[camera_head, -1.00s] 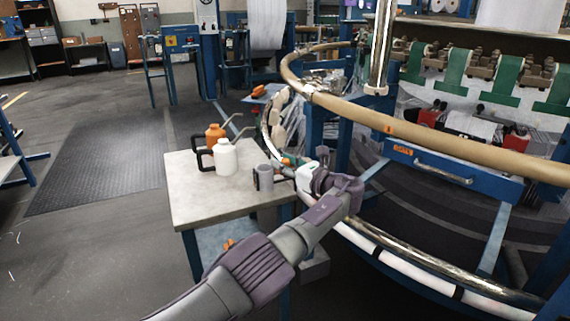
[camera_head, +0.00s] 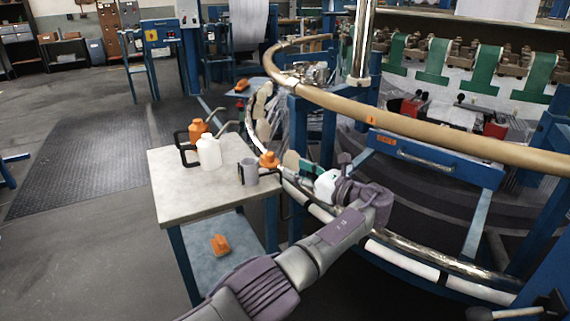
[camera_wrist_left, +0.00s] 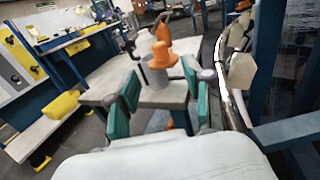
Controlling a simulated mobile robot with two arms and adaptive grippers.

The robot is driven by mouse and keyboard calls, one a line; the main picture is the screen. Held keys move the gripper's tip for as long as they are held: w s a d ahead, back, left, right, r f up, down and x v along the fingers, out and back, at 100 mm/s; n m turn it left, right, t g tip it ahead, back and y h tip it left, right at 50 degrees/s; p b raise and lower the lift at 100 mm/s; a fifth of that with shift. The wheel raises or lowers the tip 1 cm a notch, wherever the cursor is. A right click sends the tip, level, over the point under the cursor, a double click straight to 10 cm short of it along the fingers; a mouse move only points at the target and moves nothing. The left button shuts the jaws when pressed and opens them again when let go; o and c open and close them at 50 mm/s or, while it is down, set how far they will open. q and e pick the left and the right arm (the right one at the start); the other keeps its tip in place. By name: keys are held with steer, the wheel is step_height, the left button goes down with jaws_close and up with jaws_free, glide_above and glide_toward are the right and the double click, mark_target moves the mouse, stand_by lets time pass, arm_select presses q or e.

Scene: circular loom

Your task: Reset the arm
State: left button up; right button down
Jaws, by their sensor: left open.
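My left gripper (camera_head: 289,177) reaches toward the right edge of a small table (camera_head: 185,207) in the head view. Its green-padded fingers stand apart. The left wrist view shows the two fingers (camera_wrist_left: 158,103) with a gap between them. A grey mug (camera_head: 249,171) stands on the table just left of the gripper. An orange knob-like piece (camera_head: 268,160) shows beside it. In the left wrist view the grey mug (camera_wrist_left: 160,92) and the orange piece (camera_wrist_left: 163,57) overlap beyond the fingers; no contact shows. My right gripper is not recognisable in these views.
A white jug (camera_head: 208,152) and an orange jug (camera_head: 198,130) stand on the table. An orange item (camera_head: 220,244) lies on its lower shelf. The loom's curved tan rail (camera_head: 420,129) and blue frame (camera_head: 437,158) crowd the right. Open floor (camera_head: 80,235) lies left.

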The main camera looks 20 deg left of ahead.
arm_select(q)
steer(key=shift+s+d, duration=0.3)
steer(key=shift+d, duration=0.25)
